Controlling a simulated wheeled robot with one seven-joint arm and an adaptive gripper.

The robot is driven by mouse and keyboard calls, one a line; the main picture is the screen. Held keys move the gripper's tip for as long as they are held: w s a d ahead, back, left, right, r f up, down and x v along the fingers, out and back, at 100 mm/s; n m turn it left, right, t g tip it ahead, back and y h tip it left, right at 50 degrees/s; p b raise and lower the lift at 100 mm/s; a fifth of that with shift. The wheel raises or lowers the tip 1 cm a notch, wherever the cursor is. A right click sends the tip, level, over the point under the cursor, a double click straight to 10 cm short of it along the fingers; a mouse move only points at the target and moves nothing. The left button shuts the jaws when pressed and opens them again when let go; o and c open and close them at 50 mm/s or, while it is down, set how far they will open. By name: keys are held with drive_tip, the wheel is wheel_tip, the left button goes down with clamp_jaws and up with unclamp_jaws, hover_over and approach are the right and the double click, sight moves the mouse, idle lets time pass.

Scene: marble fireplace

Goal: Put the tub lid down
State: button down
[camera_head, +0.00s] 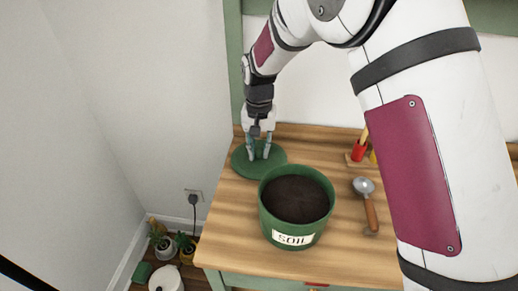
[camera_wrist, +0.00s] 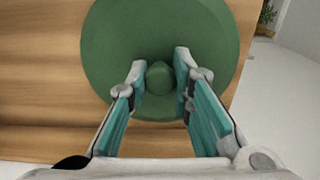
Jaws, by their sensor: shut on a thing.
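The green round tub lid (camera_head: 242,163) is at the back left of the wooden table top, left of the tub. In the wrist view the lid (camera_wrist: 205,35) lies flat over the wood, with its knob (camera_wrist: 159,78) between my fingertips. My gripper (camera_head: 259,155) points down and is shut on this knob; it also shows in the wrist view (camera_wrist: 158,85). I cannot tell whether the lid touches the table. The green tub labelled SOIL (camera_head: 270,222) stands upright and uncovered, full of dark soil (camera_head: 296,199).
A scoop with a wooden handle (camera_head: 371,214) lies right of the tub. A red-handled tool (camera_head: 358,151) stands behind it. The table's left edge is close to the lid. Potted plants (camera_head: 165,245) stand on the floor below left. Bare wood (camera_head: 232,220) shows at front left.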

sight(259, 149)
drive_tip(key=c, duration=1.4)
unclamp_jaws()
drive_tip(key=shift+f, duration=0.15)
drive_tip(key=shift+r+p, duration=0.6)
drive_tip(key=shift+r, duration=3.35)
